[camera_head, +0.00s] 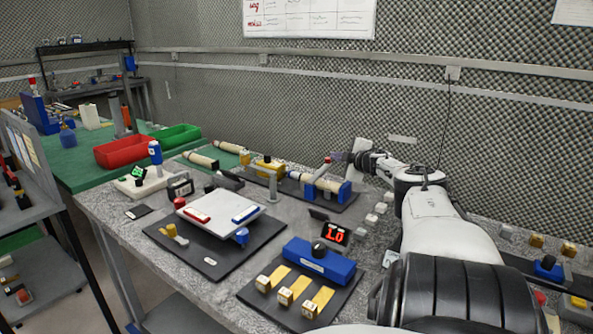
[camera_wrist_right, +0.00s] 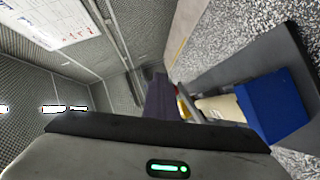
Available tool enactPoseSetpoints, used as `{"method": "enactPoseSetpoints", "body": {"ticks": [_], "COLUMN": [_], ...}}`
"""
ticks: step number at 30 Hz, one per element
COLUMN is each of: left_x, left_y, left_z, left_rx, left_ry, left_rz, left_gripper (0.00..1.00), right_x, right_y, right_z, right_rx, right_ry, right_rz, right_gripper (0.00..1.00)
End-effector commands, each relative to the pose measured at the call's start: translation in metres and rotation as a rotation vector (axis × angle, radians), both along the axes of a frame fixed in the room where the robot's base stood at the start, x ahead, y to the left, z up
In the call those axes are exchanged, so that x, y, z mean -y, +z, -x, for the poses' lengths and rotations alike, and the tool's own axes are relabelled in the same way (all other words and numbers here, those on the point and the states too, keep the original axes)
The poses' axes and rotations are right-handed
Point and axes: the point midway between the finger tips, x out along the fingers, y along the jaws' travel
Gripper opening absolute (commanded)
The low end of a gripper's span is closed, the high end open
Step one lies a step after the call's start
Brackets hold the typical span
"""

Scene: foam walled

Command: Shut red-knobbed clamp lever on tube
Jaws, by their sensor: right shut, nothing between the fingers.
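A cream tube (camera_head: 323,182) lies on a dark base plate at the back of the bench, its right end at a blue block (camera_head: 345,192). The tube (camera_wrist_right: 222,108) and blue block (camera_wrist_right: 275,105) also show in the right wrist view. A grey clamp lever (camera_head: 316,174) slants up from the tube to a red knob (camera_head: 327,160). My right gripper (camera_head: 338,157) is shut and empty just right of the knob; whether it touches is unclear. Its dark fingers (camera_wrist_right: 160,97) hide part of the lever in the right wrist view. My left gripper is not in view.
A yellow block (camera_head: 268,166) and a grey post (camera_head: 272,186) stand left of the lever. A display reading 1.0 (camera_head: 335,233) and a blue fixture (camera_head: 319,262) are in front. Small pale blocks (camera_head: 372,220) lie near my right arm. The foam wall (camera_head: 290,110) rises behind.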

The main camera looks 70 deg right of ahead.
Motion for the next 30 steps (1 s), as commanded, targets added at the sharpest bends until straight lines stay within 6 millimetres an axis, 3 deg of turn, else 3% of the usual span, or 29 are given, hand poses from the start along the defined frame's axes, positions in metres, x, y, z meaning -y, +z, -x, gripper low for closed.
{"method": "enactPoseSetpoints", "body": {"ticks": [30], "left_x": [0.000], "left_y": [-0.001], "left_z": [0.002], "left_rx": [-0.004], "left_ry": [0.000], "left_rz": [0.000], "left_gripper": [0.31], "right_x": [0.005], "right_y": [-0.006], "right_z": [0.021], "right_rx": [0.010], "right_ry": [-0.010], "right_rz": [-0.045], "right_gripper": [0.00]}}
